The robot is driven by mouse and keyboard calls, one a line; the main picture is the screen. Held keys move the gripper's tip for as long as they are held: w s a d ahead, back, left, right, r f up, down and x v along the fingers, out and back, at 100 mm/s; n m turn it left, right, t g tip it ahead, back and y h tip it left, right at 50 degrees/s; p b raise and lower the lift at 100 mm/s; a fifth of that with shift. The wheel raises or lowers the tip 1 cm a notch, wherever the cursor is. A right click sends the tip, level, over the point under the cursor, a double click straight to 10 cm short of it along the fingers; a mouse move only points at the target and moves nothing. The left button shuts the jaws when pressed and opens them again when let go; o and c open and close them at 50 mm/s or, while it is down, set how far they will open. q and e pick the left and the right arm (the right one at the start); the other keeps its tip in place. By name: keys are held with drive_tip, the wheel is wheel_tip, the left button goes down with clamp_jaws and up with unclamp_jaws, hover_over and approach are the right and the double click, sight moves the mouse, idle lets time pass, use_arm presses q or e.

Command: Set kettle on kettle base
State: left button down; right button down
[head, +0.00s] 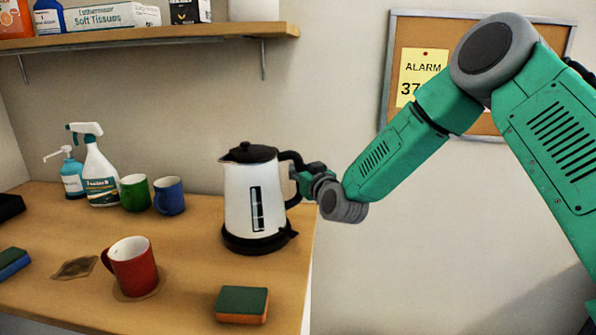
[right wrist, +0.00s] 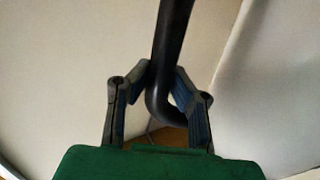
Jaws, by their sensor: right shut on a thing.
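A white kettle (head: 240,196) with a black lid and black handle stands upright near the right edge of the wooden counter. A black base (head: 262,243) shows at its foot; I cannot tell whether the kettle is fully seated on it. My right gripper (head: 300,177) is at the handle, on the kettle's right side. In the right wrist view the black handle (right wrist: 172,55) runs between the two fingers, which are shut on it. The kettle body is not visible in that view. My left gripper is not in view.
A red mug (head: 133,267) and a sponge (head: 241,305) are in front of the kettle. A green mug (head: 135,193), a blue mug (head: 169,196) and a spray bottle (head: 100,172) stand left. A shelf (head: 170,38) hangs above. The counter ends just right of the kettle.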

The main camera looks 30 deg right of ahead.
drive_tip(key=shift+f+b, duration=0.4)
drive_tip(key=shift+b, duration=0.05)
idle(0.4)
drive_tip(key=c, duration=1.8)
unclamp_jaws()
drive_tip(key=shift+o, duration=0.2)
drive_tip(key=shift+s+f, duration=0.1)
drive_tip(key=shift+f, duration=0.15)
drive_tip(key=s+a+p, duration=0.1)
drive_tip(key=s+p, duration=0.1)
drive_tip(key=s, duration=0.8)
drive_tip(key=shift+s+r, duration=0.25)
drive_tip(key=shift+s, duration=0.15)
drive_tip(key=shift+f, duration=0.1)
